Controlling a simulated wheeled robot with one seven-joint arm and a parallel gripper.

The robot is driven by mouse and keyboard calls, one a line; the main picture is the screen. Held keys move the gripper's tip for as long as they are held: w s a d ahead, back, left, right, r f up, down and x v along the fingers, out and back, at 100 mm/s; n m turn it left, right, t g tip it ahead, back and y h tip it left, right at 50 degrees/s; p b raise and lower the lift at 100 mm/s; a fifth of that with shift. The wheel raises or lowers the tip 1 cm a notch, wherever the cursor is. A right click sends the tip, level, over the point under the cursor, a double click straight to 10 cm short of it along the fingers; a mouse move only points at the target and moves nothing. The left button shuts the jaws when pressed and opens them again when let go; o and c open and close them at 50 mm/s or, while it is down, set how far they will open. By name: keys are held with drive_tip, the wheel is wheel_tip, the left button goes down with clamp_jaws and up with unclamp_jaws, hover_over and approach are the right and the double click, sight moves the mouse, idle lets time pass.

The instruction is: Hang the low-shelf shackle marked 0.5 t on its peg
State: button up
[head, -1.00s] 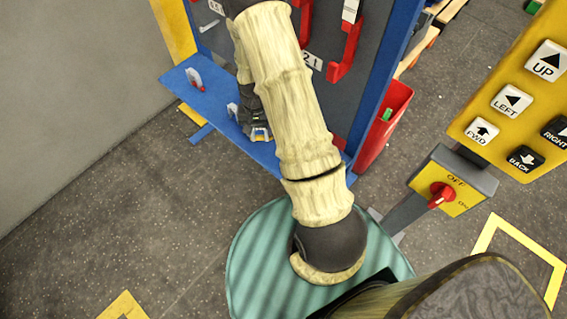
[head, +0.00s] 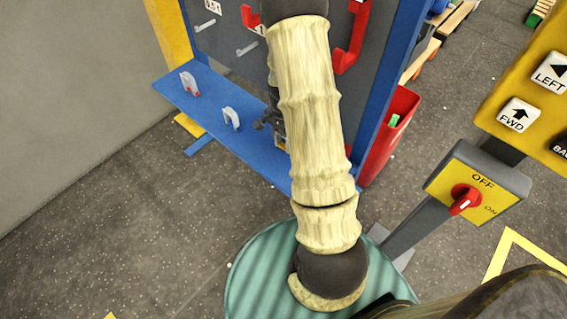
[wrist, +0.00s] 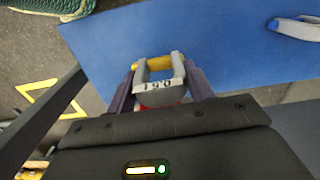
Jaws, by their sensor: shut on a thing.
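My gripper (wrist: 160,88) is shut on a pale grey shackle (wrist: 158,66) with a yellow part at its far end, in the wrist view. Dark marking on the shackle appears upside down and is hard to read. The blue low shelf (wrist: 230,50) is beneath it; I cannot tell whether they touch. In the head view my arm largely hides the gripper (head: 272,125) and the held shackle, near the shelf's right part. The board (head: 228,30) above carries pale pegs (head: 247,48) (head: 203,25) and a white label (head: 213,6), too small to read surely.
Two other pale shackles (head: 190,84) (head: 231,118) stand on the shelf left of my gripper. Red hooks (head: 350,45) hang on the board. A red bin (head: 390,135) stands right of it. A yellow control panel (head: 530,100) and switch box (head: 475,190) are at right.

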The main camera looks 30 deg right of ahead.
drive_tip(key=shift+f+b, duration=0.3)
drive_tip(key=shift+f, duration=2.1)
drive_tip(key=shift+f, duration=0.1)
drive_tip(key=shift+f, duration=2.2)
drive_tip(key=shift+f, duration=0.2)
drive_tip(key=o, duration=1.2)
drive_tip(key=shift+c, duration=0.2)
drive_tip(key=shift+f+b, duration=0.1)
drive_tip(key=shift+b, duration=0.3)
drive_tip(key=r+p, duration=0.1)
drive_tip(key=r, duration=1)
drive_tip(key=r+p, duration=0.1)
drive_tip(key=r, duration=0.5)
drive_tip(key=shift+d+r+p, duration=0.25)
drive_tip(key=shift+r+p, duration=0.05)
drive_tip(key=shift+p, duration=0.05)
